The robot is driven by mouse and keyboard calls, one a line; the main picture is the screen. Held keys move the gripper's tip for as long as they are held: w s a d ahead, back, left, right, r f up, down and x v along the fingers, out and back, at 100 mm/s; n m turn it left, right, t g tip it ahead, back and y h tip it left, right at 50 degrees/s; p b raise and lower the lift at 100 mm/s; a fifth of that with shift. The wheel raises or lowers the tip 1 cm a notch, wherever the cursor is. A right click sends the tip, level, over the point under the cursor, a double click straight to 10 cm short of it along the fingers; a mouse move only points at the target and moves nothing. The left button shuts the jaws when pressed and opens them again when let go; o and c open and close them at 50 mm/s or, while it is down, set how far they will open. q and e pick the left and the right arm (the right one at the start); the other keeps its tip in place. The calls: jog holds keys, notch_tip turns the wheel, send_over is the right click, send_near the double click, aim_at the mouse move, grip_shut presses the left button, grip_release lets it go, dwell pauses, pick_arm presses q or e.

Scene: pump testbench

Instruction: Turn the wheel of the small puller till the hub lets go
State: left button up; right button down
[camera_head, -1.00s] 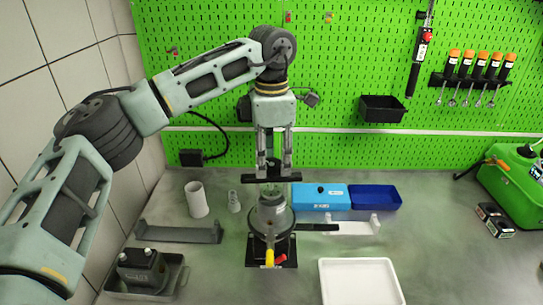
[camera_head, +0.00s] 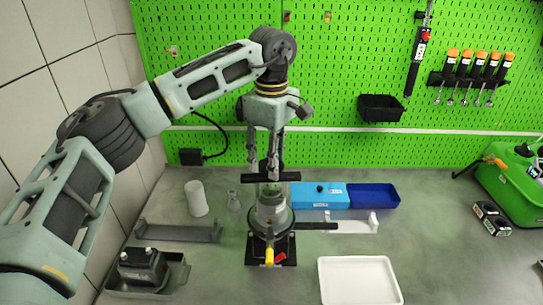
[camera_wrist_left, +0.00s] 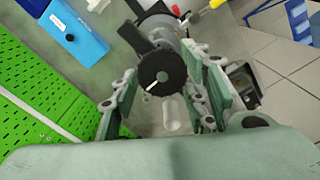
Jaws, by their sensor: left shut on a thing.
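The small puller stands upright on the pump unit (camera_head: 272,212) in the middle of the bench; its black crossbar (camera_head: 285,177) shows in the head view. In the left wrist view the puller's round black wheel (camera_wrist_left: 162,66) with a white mark lies between my fingers. My left gripper (camera_head: 263,165) points straight down from above and is shut on the wheel; it also shows in the wrist view (camera_wrist_left: 160,82). The hub under the puller is mostly hidden, so I cannot tell whether it has come loose. My right gripper is not in view.
A blue box (camera_head: 318,194) and a dark blue tray (camera_head: 374,196) lie behind right. A white tray (camera_head: 358,280) is in front right. A white cylinder (camera_head: 196,198) and a grey holder (camera_head: 180,233) are left. A black handle (camera_head: 318,226) sticks out right of the pump.

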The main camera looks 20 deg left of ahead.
pick_arm(q)
jog(key=shift+w+r, duration=0.1)
jog(key=shift+r, duration=0.05)
dwell(0.4)
jog(key=o, duration=1.1)
notch_tip(320, 180, up, 12)
jog(key=shift+f, duration=0.15)
